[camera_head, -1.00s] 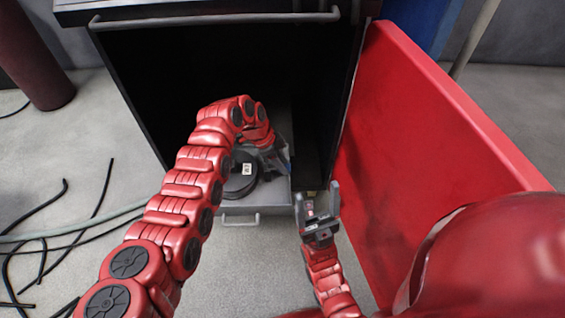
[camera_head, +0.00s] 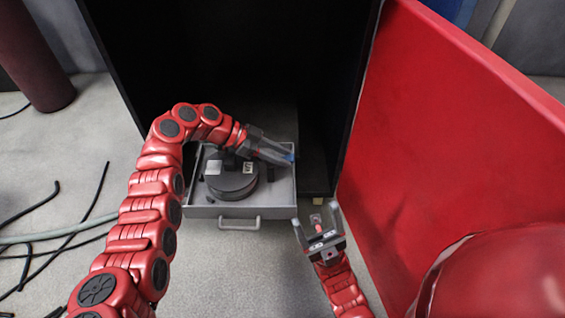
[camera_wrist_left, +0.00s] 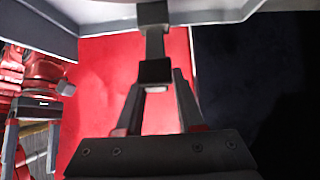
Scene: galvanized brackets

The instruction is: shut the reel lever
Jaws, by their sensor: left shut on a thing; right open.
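The black reel (camera_head: 232,180) sits in a grey drawer (camera_head: 275,211) that is pulled out at the bottom of the black cabinet. My left gripper (camera_head: 282,154) reaches over the reel from the left, at the drawer's right half. In the left wrist view its fingers (camera_wrist_left: 156,88) are shut on a dark bar with a block at its end, seemingly the reel lever (camera_wrist_left: 155,70). In the head view the lever is hidden by the gripper. My right gripper (camera_head: 317,215) is open and empty in front of the drawer's right corner.
The black cabinet (camera_head: 225,60) stands open behind. Its red door (camera_head: 440,120) swings out on the right. The drawer has a front handle (camera_head: 239,224). Black cables (camera_head: 80,230) and a pale hose lie on the floor at left. A dark red cylinder (camera_head: 30,55) stands behind.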

